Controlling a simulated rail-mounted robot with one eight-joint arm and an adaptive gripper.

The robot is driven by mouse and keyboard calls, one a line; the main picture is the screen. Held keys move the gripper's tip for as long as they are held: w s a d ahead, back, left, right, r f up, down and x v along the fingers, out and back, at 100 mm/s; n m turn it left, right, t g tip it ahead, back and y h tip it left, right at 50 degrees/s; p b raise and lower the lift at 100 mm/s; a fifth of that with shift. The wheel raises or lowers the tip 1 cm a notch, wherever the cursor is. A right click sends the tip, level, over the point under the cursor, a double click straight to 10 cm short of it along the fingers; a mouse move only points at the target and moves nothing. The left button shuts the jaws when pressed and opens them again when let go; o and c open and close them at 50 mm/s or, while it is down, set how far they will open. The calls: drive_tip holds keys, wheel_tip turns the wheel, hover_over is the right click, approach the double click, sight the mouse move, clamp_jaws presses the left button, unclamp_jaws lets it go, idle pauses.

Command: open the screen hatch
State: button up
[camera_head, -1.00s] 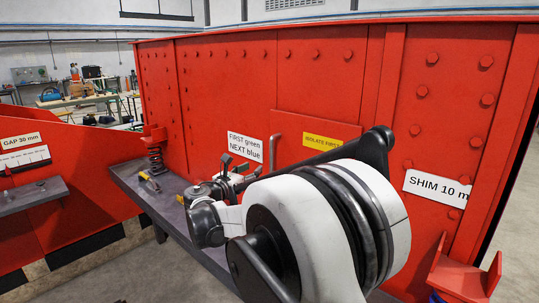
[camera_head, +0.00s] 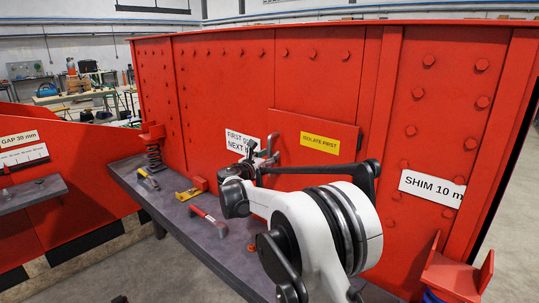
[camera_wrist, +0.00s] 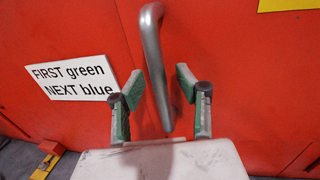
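The screen hatch (camera_head: 318,163) is a red panel in the red wall, with a yellow "ISOLATE FIRST" label on it. I cannot tell any gap at its edges. Its grey bar handle (camera_wrist: 152,65) stands upright near the hatch's left side. My gripper (camera_wrist: 160,86) is open, with one green-padded finger on each side of the handle's lower part. I see no clear contact between pads and bar. In the head view my gripper (camera_head: 265,150) is at the hatch's left edge, where it and my arm partly hide the handle and the lower hatch.
A sign reading "FIRST green NEXT blue" (camera_wrist: 72,80) is left of the handle. A red bracket (camera_head: 455,273) stands at the lower right.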

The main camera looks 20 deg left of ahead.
drive_tip(key=shift+w, duration=0.15)
drive_tip(key=shift+c, duration=0.2)
clamp_jaws()
idle(0.3)
